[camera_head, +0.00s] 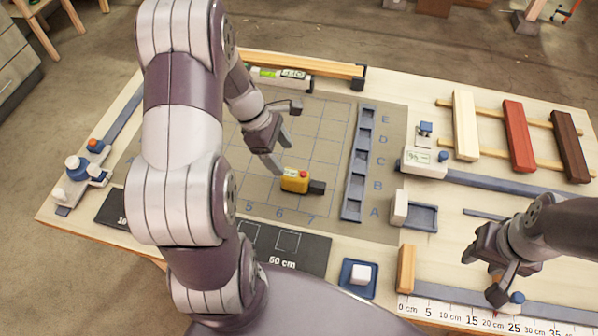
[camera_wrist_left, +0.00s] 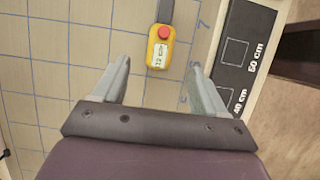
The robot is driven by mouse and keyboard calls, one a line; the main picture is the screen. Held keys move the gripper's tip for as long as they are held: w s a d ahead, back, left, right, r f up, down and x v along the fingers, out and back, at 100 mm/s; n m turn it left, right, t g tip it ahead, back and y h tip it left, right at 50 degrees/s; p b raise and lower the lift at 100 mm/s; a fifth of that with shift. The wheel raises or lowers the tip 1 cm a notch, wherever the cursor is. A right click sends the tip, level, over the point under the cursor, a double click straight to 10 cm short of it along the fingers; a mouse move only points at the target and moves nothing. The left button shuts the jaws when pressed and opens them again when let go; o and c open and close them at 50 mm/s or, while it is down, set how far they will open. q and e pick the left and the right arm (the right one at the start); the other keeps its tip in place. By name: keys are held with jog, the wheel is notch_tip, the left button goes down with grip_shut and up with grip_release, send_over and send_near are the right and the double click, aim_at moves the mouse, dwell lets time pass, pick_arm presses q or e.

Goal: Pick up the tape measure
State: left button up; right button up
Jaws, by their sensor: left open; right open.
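The tape measure is a small yellow block with a red button (camera_head: 295,181). It lies on the gridded mat (camera_head: 330,125) near the numbers 6 and 7, with a dark grey piece (camera_head: 317,187) at its right end. In the left wrist view the tape measure (camera_wrist_left: 160,50) lies beyond the fingertips, roughly between their lines. My left gripper (camera_head: 276,152) is open and empty, just behind and left of the tape measure, apart from it. My right gripper (camera_head: 482,276) is open at the lower right, over the bench near the printed ruler, far from the tape measure.
A black strip with printed squares (camera_head: 305,252) lies in front. A white cube in a blue tray (camera_head: 360,275) is at the front edge. Cream, red (camera_head: 518,136) and dark laths lie on rails at right.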

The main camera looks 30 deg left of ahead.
aim_at(294, 173)
pick_arm(q)
jog(key=x, duration=1)
jog(key=shift+s+d+f, duration=0.2)
jog(key=shift+f, duration=0.05)
jog(key=shift+w+f, duration=0.2)
jog(key=shift+f, duration=0.1)
jog(key=c, duration=1.3)
